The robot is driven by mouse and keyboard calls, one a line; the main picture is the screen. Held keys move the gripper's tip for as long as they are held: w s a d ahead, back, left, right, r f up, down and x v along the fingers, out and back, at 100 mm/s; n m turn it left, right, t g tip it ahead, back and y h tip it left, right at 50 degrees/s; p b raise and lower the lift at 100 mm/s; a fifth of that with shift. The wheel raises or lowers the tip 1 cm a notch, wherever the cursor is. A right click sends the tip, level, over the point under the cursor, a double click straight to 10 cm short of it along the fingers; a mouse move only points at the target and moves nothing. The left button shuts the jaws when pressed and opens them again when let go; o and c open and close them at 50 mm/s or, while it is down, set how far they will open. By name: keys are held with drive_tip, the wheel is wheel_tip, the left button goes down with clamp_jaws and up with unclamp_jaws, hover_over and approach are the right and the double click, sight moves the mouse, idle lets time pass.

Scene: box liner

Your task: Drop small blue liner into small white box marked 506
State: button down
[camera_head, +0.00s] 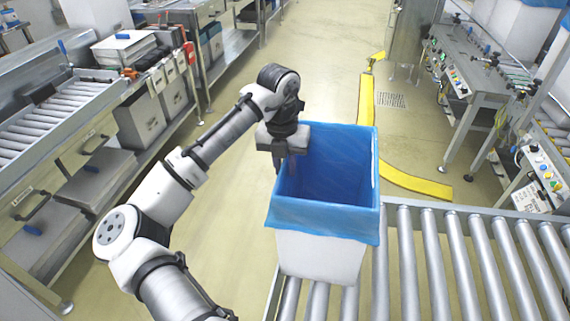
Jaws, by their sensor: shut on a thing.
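A white box (318,258) stands upright on the roller conveyor, right of centre. No number can be read on its visible side. A blue liner (325,218) sits in the box, open at the top, with its upper edge hanging over the outside of the rim. My gripper (287,165) is at the liner's left rear edge and is shut on the liner. The fingertips are small and partly hidden against the blue, so the exact grip point is unclear. The bottom of the liner inside the box is hidden.
The roller conveyor (465,262) runs right from the box, with bare rollers. A roller bench (45,125) with bins below stands at the left. A yellow floor rail (415,184) curves behind the box. A machine table with buttons (480,85) is at the right.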

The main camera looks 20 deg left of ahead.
idle(0.4)
drive_tip(key=c, duration=0.7)
unclamp_jaws()
drive_tip(key=shift+r+p, duration=4.55)
drive_tip(key=shift+r, duration=2)
